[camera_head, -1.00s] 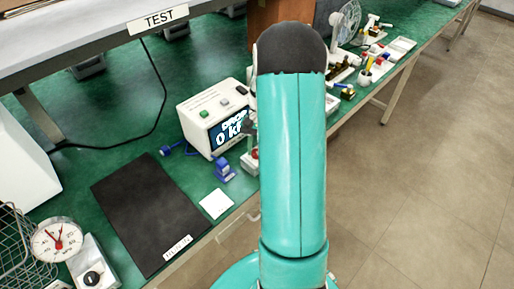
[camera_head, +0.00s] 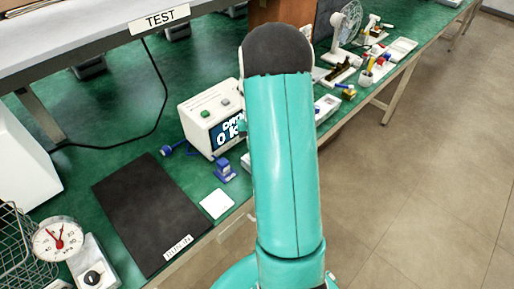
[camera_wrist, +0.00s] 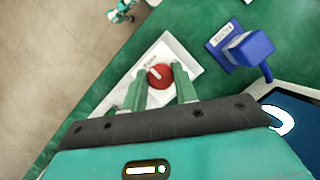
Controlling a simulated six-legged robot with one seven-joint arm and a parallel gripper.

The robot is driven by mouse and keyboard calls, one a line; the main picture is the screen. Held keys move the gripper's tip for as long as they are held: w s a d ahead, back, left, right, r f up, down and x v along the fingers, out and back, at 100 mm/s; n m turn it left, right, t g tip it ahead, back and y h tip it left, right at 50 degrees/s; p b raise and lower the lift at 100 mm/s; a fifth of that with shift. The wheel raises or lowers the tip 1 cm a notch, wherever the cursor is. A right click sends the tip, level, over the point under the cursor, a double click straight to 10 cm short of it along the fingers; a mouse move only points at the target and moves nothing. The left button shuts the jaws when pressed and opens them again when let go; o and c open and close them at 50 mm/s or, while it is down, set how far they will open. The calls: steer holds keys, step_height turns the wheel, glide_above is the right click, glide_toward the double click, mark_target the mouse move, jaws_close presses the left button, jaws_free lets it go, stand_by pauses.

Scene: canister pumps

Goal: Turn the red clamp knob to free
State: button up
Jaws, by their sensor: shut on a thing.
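The red clamp knob (camera_wrist: 160,76) is round with a pale pointer mark and sits on a white base plate (camera_wrist: 187,59) in the wrist view. My gripper (camera_wrist: 160,81) has its two green fingers on either side of the knob, shut on it. The pointer mark slants toward the upper left in that view. Small lettering on the plate near the knob is too blurred to read. In the head view my teal arm hides the knob and my gripper.
A blue block (camera_wrist: 248,47) with a labelled base stands beside the plate; it also shows in the head view (camera_head: 224,171). A white display box (camera_head: 197,112) stands close by. A black mat (camera_head: 150,210) and a pressure gauge (camera_head: 58,239) lie left. Open floor is right.

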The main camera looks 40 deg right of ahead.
steer(key=o, duration=1)
steer(key=shift+c, duration=0.2)
steer(key=v, duration=1.3)
steer(key=shift+r, duration=0.45)
